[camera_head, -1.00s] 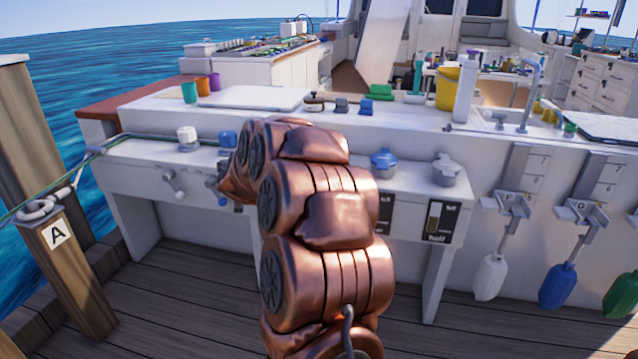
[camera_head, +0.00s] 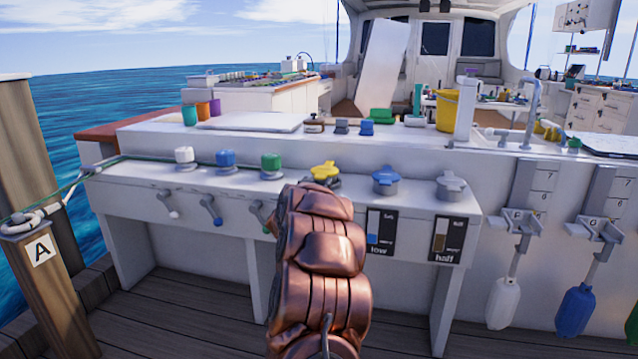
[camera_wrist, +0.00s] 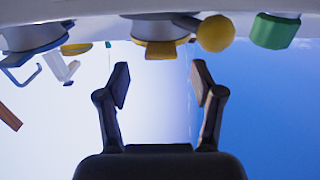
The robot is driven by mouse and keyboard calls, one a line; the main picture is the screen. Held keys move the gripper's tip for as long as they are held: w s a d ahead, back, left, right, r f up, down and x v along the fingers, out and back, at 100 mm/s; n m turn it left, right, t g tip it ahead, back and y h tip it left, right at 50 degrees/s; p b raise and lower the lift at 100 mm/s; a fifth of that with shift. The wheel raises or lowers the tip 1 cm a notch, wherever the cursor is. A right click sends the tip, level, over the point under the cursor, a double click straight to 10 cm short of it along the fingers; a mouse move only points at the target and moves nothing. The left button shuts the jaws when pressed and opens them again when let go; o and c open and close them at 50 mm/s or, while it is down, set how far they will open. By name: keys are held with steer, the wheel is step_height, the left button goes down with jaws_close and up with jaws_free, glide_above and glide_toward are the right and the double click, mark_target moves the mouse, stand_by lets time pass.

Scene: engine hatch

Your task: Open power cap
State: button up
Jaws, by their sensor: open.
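Three lobed caps sit along the white counter ledge in the head view: a yellow cap (camera_head: 325,171), a blue cap (camera_head: 386,179) and a pale grey cap (camera_head: 450,184). No label shows which is the power cap. My copper arm rises in front of the yellow cap's lower side and hides my gripper there. In the wrist view my gripper (camera_wrist: 161,76) is open, with nothing between its fingers. A blue-grey fitting with yellow under it (camera_wrist: 158,32), a yellow knob (camera_wrist: 216,33) and a green knob (camera_wrist: 275,30) lie beyond the fingertips, apart from them.
White, blue and green knobs (camera_head: 271,163) with small levers stand left of the caps. Panels reading "low" (camera_head: 380,233) and "half" (camera_head: 449,240) hang on the ledge front. A wooden post (camera_head: 48,280) stands left. Deck space in front is open.

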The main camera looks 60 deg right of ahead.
mark_target(319, 179)
steer(key=shift+b+x, duration=0.55)
steer(key=shift+x, duration=1.55)
steer(key=shift+c, duration=0.2)
jaws_close()
